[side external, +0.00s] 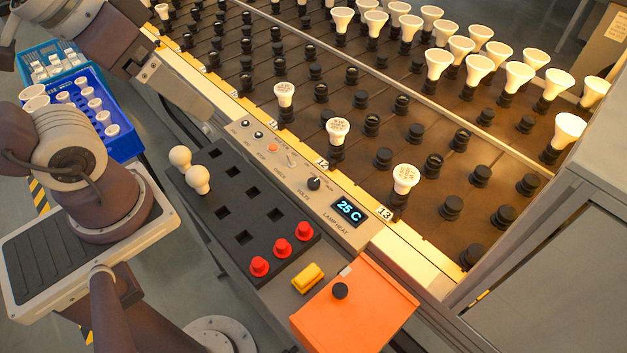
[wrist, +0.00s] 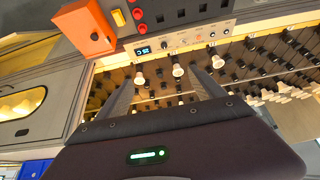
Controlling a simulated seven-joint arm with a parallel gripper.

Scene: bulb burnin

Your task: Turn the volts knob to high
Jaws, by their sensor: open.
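The volts knob (side external: 314,183) is a small black dial on the beige control panel (side external: 262,158), just above the lamp heat display (side external: 349,210), which reads 25 C. Its small markings are too fine to tell its setting. In the wrist view the knob (wrist: 165,45) is small, beside the lit display (wrist: 143,50). My gripper (wrist: 160,76) is open and empty, its two grey fingers spread below the panel in the wrist view. In the side view my gripper is at the upper left, well apart from the knob, with its fingertips partly hard to make out.
An orange box (side external: 375,310) and yellow block (side external: 307,278) are nearby. Upright bulbs (side external: 404,178) stand in the rack behind the panel. A blue crate (side external: 120,145) is at left.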

